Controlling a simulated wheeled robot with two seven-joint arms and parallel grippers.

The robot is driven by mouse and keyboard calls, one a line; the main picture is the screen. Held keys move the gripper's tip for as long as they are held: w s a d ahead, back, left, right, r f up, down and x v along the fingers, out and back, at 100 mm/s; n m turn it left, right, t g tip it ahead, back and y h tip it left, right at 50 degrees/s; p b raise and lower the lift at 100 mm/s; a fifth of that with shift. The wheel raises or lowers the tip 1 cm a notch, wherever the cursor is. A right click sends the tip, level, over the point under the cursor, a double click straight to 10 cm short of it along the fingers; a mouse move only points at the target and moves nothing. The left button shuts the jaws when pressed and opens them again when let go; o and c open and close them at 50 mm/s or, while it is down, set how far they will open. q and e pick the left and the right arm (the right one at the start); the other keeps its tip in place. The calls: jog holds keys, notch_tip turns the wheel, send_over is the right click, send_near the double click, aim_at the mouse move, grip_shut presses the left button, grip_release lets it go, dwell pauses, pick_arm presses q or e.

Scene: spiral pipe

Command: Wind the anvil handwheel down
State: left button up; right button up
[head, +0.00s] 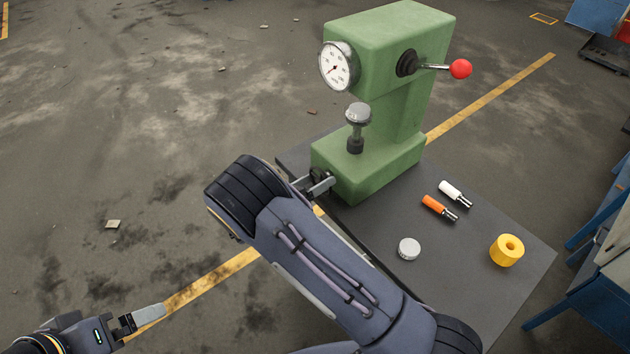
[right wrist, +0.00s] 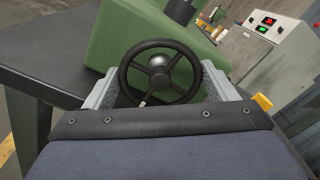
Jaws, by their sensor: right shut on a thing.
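The green bench tester (head: 390,60) stands on a dark grey table. That gripper is shut on the handwheel, with a grey finger on each side of the rim. The anvil (head: 355,142) is a dark stem rising from the base, with a silver disc (head: 358,112) on top, close under the tester's head. My left gripper (head: 138,320) is low at left, away from the tester; its opening is unclear.
A white dial gauge (head: 339,66) and a red-knobbed lever (head: 460,69) are on the tester. An orange piece (head: 434,205), a white piece (head: 452,190), a silver disc (head: 409,249) and a yellow ring (head: 507,250) lie on the table (head: 480,285).

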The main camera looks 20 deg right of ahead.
jog(key=o, duration=1)
jog(key=shift+c, duration=0.2)
jog(key=b+v, duration=0.2)
jog(key=v, duration=0.5)
jog(key=shift+a, duration=0.4)
jog(key=shift+s, duration=0.1)
